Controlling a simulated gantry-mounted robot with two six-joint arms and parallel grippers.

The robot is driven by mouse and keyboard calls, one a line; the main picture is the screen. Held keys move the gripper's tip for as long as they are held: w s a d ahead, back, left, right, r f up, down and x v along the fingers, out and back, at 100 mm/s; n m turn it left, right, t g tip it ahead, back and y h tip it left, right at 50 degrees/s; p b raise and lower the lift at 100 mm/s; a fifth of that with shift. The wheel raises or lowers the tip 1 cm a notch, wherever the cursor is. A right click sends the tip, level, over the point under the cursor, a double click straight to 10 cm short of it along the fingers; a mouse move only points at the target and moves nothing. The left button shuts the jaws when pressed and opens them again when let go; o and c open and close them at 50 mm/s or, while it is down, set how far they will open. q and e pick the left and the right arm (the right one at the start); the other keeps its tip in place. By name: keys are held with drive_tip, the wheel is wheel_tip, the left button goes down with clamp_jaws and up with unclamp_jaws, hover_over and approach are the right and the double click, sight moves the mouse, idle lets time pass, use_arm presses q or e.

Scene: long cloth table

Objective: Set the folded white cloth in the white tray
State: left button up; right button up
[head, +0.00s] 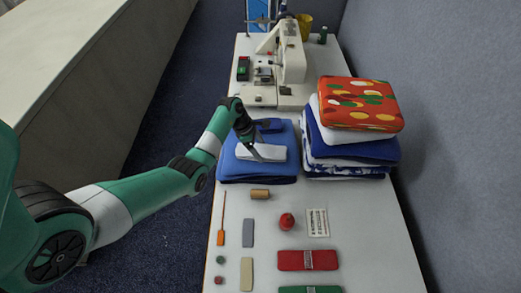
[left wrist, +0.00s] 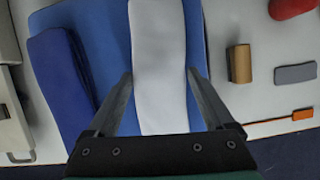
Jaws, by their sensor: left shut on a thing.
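The folded white cloth (head: 268,153) is a long pale bundle lying over a blue folded cloth (head: 235,172). In the left wrist view the white cloth (left wrist: 158,40) runs between my two fingers, with the blue cloth (left wrist: 112,22) beneath it. My left gripper (head: 253,151) is shut on the white cloth, one finger along each long side. The gripper also shows in the left wrist view (left wrist: 160,76). I cannot make out a white tray in either view. My right gripper is not in view.
A dark blue folded cloth (head: 268,125) lies beside the white one. A tall cloth stack (head: 345,150) with a patterned orange top (head: 358,103) stands to the right. A sewing machine (head: 290,55) is behind. A wooden spool (head: 260,194), red pincushion (head: 287,221) and several small items lie in front.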

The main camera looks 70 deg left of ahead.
sight(264, 150)
use_arm(q)
wheel_tip(264, 150, up, 3)
drive_tip(key=shift+p, duration=0.45)
drive_tip(key=s+d+r+p, duration=0.9)
drive_tip(key=s+r, duration=0.1)
drive_tip(key=shift+s+p, duration=0.3)
drive_tip(key=shift+s, duration=0.1)
